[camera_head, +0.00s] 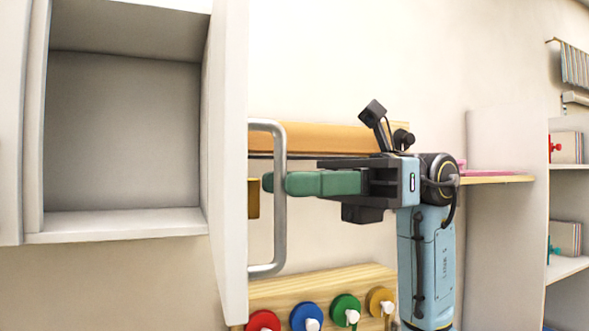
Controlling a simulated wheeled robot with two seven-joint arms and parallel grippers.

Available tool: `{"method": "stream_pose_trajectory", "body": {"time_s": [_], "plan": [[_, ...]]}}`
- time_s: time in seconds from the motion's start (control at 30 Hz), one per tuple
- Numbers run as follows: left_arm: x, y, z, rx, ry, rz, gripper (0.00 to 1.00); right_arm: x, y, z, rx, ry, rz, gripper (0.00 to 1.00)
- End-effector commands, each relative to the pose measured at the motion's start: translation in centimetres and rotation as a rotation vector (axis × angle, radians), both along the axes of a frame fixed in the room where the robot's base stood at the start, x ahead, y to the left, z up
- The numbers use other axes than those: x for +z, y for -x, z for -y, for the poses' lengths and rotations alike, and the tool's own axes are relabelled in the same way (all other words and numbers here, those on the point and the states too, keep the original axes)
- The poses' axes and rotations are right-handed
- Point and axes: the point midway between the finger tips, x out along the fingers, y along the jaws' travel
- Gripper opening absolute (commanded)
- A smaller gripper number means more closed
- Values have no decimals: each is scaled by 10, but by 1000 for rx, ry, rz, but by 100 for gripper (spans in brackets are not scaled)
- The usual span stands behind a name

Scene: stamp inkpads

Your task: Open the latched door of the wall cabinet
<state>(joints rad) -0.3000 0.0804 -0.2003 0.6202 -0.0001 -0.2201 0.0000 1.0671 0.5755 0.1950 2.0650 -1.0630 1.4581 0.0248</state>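The white wall cabinet (125,125) is at the left, and its empty interior shows. Its white door (228,150) stands swung out, seen nearly edge-on, with a silver bar handle (279,230) on its right face. A small brass-coloured piece (253,198) shows by the door face; I cannot tell if it is the latch. My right gripper (268,182) comes in from the right, its green fingers at the handle's bar. My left gripper is not in view.
A wooden board (325,284) with several coloured round pads stands below the handle. An orange-brown shelf or panel (330,137) is behind my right gripper. A shelf unit (565,168) with books stands at the far right.

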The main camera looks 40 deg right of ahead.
Motion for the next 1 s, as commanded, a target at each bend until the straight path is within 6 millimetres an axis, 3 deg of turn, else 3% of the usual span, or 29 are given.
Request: {"method": "stream_pose_trajectory", "body": {"time_s": [0.4,0.67,1.0], "plan": [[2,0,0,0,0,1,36,0,-1,-9,0,-1,-1,32],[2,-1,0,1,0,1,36,0,-1,-9,0,-1,-1,0],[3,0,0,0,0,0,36,0,-2,-8,12,0,-2,0]]}}
